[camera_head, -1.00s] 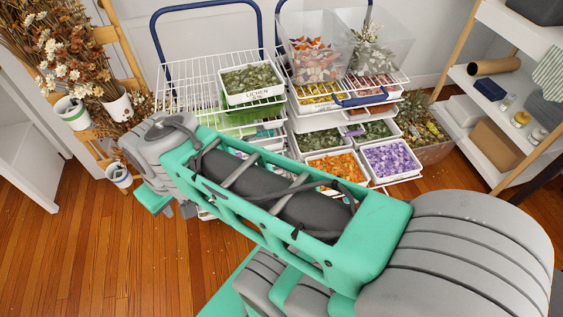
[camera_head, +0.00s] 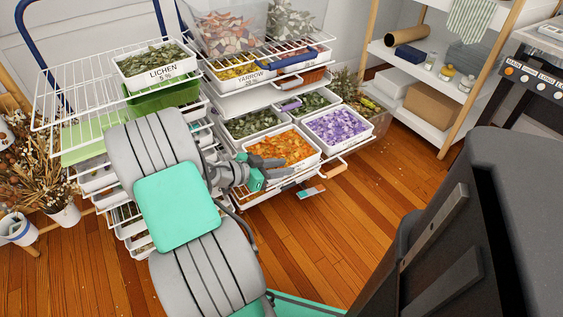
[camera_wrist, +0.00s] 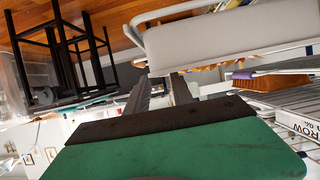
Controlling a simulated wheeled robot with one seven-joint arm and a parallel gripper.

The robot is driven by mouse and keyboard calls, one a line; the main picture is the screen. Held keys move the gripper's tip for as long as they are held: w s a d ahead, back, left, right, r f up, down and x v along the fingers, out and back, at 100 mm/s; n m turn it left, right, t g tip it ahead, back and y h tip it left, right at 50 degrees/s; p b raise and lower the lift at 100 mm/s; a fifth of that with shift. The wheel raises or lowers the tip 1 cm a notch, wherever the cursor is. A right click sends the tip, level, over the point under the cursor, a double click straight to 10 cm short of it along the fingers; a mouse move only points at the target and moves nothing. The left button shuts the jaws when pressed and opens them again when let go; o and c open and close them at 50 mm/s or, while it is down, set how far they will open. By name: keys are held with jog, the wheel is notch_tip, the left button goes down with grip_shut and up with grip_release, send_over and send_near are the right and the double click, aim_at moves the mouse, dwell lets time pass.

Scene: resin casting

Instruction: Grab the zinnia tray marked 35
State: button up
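No label reading zinnia or 35 is legible in either view. A white tray of orange petals (camera_head: 283,150) sits at the front of a lower rack level, left of a white tray of purple petals (camera_head: 338,127). A pale tray wall (camera_wrist: 230,38) spans the top of that view, close beyond the fingertips. I cannot tell whether they touch it.
Wire racks hold a lichen tray (camera_head: 155,62), a yarrow tray (camera_head: 243,78) and green-filled trays (camera_head: 250,122). Clear bins (camera_head: 225,25) stand on top. A wooden-legged shelf (camera_head: 430,85) is at the right, and dried flowers (camera_head: 50,175) are at the left.

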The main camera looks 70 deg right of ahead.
aim_at(296, 164)
jog(key=b+x, duration=0.1)
jog(key=x, duration=0.3)
jog(key=shift+s+d+f, duration=0.1)
jog(key=shift+s+d, duration=0.05)
jog(key=shift+s, duration=0.15)
jog(key=shift+s+d+f, duration=0.1)
jog(key=shift+s+d, duration=0.2)
jog(key=shift+d, duration=0.1)
jog(key=shift+w, duration=0.1)
grip_shut()
dwell(0.6)
